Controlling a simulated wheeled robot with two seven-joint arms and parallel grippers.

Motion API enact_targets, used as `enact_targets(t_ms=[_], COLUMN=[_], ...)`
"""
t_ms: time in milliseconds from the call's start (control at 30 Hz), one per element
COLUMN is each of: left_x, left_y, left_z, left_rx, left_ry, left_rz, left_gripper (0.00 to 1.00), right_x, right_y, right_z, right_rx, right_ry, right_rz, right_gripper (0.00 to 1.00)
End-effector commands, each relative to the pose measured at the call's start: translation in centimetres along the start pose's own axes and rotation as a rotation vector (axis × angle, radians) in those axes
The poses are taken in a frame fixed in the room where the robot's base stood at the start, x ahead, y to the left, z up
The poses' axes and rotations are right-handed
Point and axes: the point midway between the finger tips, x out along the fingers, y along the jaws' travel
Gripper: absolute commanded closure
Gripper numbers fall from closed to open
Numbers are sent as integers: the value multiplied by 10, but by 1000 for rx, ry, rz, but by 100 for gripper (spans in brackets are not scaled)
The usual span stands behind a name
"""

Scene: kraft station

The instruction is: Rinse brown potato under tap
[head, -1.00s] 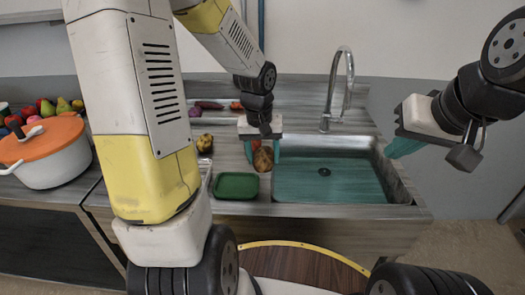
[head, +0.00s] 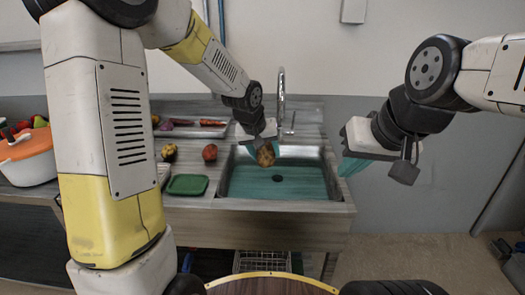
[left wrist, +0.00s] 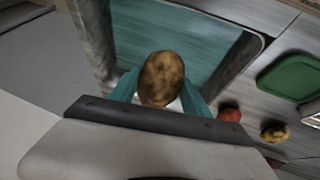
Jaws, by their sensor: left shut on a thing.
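The brown potato (head: 266,155) is between the teal fingers of my left gripper (head: 263,150), which is shut on it. It hangs over the back part of the sink (head: 330,190), in front of the tap (head: 281,95). In the left wrist view the potato (left wrist: 161,79) sits between both fingers, with the teal basin behind it. Whether water runs from the tap cannot be told. My right gripper (head: 355,163) is off to the right of the sink, with teal fingers showing; its opening is unclear.
A red potato (head: 209,152) and a yellowish one (head: 169,152) lie on the counter left of the sink. A green tray (head: 188,184) is near the front edge. A tray of vegetables (head: 190,130) is at the back.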

Motion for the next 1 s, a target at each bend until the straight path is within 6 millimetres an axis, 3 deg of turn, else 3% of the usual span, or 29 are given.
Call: enact_targets(t_ms=[1000], left_x=[66], left_y=[34], left_z=[-70], left_rx=[0], left_ry=[0], left_rz=[0], left_gripper=[90], right_x=[0], right_y=[0], right_z=[0], right_rx=[0], right_ry=[0], right_rz=[0], right_gripper=[100])
